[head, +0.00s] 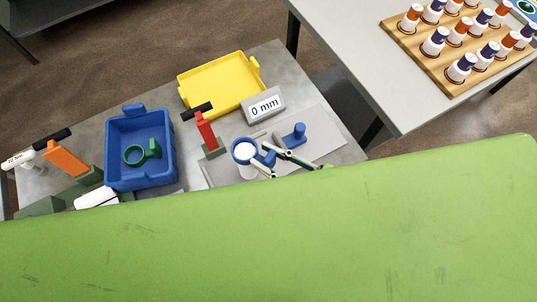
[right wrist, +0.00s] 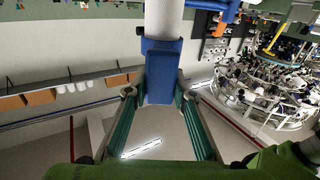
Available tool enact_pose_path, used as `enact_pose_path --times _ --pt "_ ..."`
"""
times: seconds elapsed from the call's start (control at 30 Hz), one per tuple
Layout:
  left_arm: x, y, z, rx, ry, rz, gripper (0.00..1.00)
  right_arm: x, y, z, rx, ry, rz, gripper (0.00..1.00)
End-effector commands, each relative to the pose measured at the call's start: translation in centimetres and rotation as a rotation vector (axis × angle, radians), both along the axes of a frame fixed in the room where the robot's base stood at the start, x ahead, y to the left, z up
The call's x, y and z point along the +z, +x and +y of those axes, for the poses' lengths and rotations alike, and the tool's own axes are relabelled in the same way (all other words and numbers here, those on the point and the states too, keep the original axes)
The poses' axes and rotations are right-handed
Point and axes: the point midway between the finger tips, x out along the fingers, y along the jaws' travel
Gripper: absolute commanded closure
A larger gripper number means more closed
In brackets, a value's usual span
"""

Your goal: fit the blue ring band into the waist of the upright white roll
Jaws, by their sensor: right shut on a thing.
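The white roll (head: 246,169) stands upright on the grey table, and its white top shows inside a blue rim. The blue ring band (head: 266,160) is at the roll, with its blue tab toward my right gripper (head: 284,154). In the right wrist view, the blue band (right wrist: 161,58) lies across the white roll (right wrist: 164,16). My left gripper is not in view.
A blue bin (head: 112,164) holds a green ring-shaped part (head: 134,154). A red-handled tool (head: 206,130), a yellow tray (head: 186,83), a "0 mm" block (head: 264,106) and a blue part (head: 294,134) stand near the roll. A green surface (head: 300,235) covers the foreground.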

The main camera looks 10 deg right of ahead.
Motion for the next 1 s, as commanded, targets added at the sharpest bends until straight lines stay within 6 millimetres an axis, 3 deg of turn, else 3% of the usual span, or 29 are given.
enact_pose_path --times 1.0 --pt "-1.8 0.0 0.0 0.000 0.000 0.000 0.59 -2.6 0.0 0.0 0.000 0.001 0.001 0.93"
